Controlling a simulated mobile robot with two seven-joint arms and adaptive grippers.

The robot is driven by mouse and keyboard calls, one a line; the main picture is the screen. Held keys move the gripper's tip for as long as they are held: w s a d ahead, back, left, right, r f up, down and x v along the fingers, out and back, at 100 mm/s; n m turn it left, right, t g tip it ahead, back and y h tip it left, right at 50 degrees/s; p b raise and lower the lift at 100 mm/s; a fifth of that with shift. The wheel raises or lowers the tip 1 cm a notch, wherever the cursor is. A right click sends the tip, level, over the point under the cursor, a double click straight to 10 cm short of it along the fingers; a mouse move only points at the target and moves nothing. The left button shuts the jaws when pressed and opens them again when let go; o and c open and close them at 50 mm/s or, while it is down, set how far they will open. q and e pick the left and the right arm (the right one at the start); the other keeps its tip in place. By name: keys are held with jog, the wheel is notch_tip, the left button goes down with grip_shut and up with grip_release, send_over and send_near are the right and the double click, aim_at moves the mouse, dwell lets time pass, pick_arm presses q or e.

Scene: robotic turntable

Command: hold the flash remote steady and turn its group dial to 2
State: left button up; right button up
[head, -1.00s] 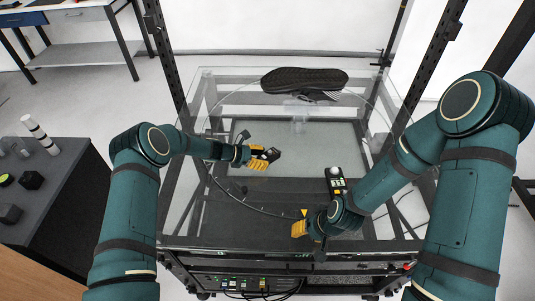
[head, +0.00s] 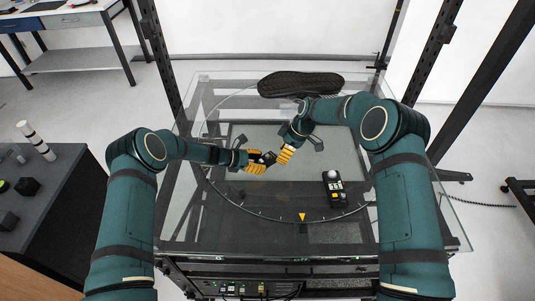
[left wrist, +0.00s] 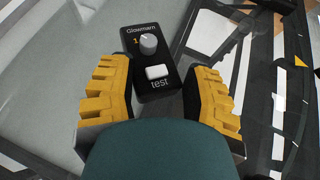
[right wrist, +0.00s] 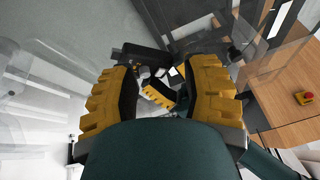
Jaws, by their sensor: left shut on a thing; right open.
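The flash remote (left wrist: 157,58) is a small black box with a grey round dial (left wrist: 148,43) and a white test button (left wrist: 158,72).
A glass turntable (head: 235,205) lies below, with a yellow triangle marker (head: 302,217) at its front. A dark shoe (head: 300,84) lies at the back.

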aim_at(267, 155)
jog(key=w+a+r+n, duration=0.1)
jog(key=w+r+n, duration=0.4)
jog(key=r+n, duration=0.1)
jog(key=shift+g, duration=0.3)
jog(key=x, duration=1.1)
jog(key=shift+a+f, duration=0.25)
grip_shut()
